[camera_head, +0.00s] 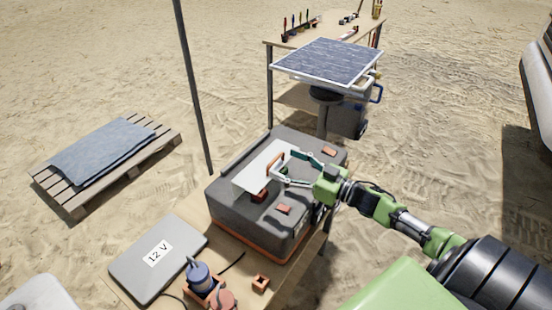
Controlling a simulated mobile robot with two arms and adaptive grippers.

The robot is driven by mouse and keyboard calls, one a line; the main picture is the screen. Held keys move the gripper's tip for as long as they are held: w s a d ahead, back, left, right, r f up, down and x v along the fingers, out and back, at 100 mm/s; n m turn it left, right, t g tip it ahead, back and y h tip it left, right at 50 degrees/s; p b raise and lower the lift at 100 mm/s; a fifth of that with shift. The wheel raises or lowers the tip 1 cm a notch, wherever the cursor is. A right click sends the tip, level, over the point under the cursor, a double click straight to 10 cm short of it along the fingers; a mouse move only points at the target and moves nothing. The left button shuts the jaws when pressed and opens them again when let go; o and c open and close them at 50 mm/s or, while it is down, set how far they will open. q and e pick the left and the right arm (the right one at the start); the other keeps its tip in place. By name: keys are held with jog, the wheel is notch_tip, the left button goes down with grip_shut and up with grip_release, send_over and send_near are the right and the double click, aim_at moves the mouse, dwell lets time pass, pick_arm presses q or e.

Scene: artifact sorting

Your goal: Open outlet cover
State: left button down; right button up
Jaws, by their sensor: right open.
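The outlet cover (258,172) is a pale flat panel with an orange handle (275,161) near its right side. It is on top of a dark grey box (230,207) with an orange lower edge. I cannot tell whether the cover lies flat or is slightly raised. My right gripper (285,166) reaches in from the right, its open fingers pointing at the handle. The fingers are beside or around the handle; I cannot tell whether they touch it. My left gripper is not in view.
The box stands on a wooden table (203,226) with a grey "12 V" case (150,275), an orange holder (205,290) and cables at the front. A dark pole (192,85) rises behind. A solar panel (330,60) and a second table (372,32) stand farther back.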

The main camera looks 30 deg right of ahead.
aim_at(276, 158)
jog(key=x, duration=0.3)
jog(key=shift+w+a, duration=0.1)
jog(key=shift+w, duration=0.1)
jog(key=shift+w+a, duration=0.2)
jog(key=shift+w, duration=0.15)
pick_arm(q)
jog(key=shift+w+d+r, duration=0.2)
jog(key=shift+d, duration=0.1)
